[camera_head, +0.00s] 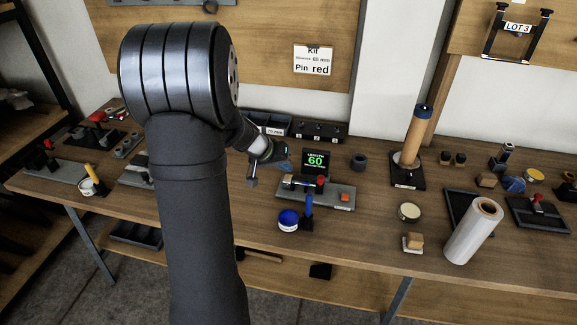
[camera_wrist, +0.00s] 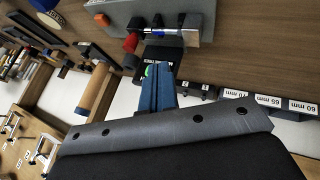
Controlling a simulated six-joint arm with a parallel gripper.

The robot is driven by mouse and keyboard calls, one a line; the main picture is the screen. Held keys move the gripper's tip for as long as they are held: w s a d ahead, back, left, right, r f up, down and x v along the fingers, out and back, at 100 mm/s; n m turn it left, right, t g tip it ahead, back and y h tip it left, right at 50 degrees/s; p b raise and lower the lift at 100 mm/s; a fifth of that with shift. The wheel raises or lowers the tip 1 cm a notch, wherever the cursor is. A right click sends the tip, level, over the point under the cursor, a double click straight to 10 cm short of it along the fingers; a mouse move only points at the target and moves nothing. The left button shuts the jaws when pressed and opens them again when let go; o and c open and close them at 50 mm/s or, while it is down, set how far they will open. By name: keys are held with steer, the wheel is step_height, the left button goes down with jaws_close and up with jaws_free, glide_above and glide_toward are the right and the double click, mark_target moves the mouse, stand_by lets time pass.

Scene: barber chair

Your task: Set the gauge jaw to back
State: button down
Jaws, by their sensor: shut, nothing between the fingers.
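The gauge (camera_head: 338,196) is a grey base on the bench, with a metal bar, a red knob (camera_head: 320,181) and an orange button on its right part. A small display (camera_head: 315,161) behind it reads a green 60. I cannot clearly tell which part is its jaw. In the wrist view, the gauge base (camera_wrist: 190,14) is at the top, with the red knob (camera_wrist: 131,42) left of my shut fingertips (camera_wrist: 157,68), which hide part of the display.
A blue-lidded jar (camera_head: 288,220) and an upright blue handle stand before the gauge. A dark cylinder (camera_head: 358,161) is to its right. Behind are labelled dark bins (camera_head: 268,122). A tall roll (camera_head: 414,137) and a white roll (camera_head: 474,230) stand further right.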

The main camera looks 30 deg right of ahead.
mark_target(320, 178)
steer(key=x, duration=0.7)
steer(key=shift+s+d+f, duration=0.15)
steer(key=shift+s+d, duration=0.55)
steer(key=shift+d, duration=0.35)
steer(key=shift+s+d, duration=0.5)
steer(key=shift+d, duration=0.15)
steer(key=shift+s+d, duration=1.05)
